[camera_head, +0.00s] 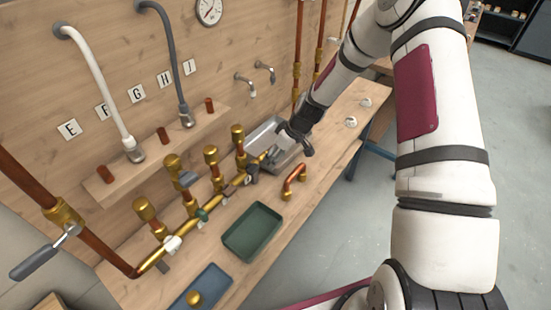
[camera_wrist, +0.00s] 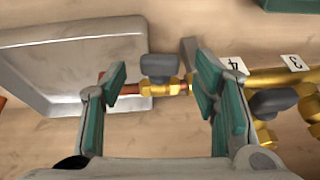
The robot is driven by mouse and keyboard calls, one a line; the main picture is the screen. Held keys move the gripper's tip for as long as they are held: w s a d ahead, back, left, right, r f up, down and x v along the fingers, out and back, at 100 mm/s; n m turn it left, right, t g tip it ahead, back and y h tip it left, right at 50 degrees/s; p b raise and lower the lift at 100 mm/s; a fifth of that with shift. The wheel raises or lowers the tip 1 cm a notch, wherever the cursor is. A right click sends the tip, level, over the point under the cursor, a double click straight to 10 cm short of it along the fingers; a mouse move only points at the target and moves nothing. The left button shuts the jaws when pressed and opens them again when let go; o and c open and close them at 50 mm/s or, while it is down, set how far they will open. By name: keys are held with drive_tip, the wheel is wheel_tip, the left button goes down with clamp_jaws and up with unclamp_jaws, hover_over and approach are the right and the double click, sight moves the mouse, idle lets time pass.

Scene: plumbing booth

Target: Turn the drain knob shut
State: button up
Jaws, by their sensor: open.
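The drain knob (camera_wrist: 160,66) is a dark grey handle on a small brass valve (camera_wrist: 162,89) at the end of the brass pipe. Its wider side appears to lie along the pipe. In the wrist view my gripper (camera_wrist: 161,73) is open, with one green-padded finger on each side of the knob. No contact shows, and the fingers look apart from it. In the head view my gripper (camera_head: 287,146) is over the far end of the manifold, beside the grey tray, and largely hides the knob there.
A grey metal tray (camera_wrist: 70,60) lies left of the valve in the wrist view. Another dark knob (camera_wrist: 272,103) and number labels 4 (camera_wrist: 233,65) and 3 (camera_wrist: 295,62) are to the right. A green tray (camera_head: 252,232) and bent copper pipe (camera_head: 294,181) lie on the bench.

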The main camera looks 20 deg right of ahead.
drive_tip(key=shift+x, duration=0.85)
drive_tip(key=shift+c, duration=0.2)
drive_tip(key=c, duration=1.1)
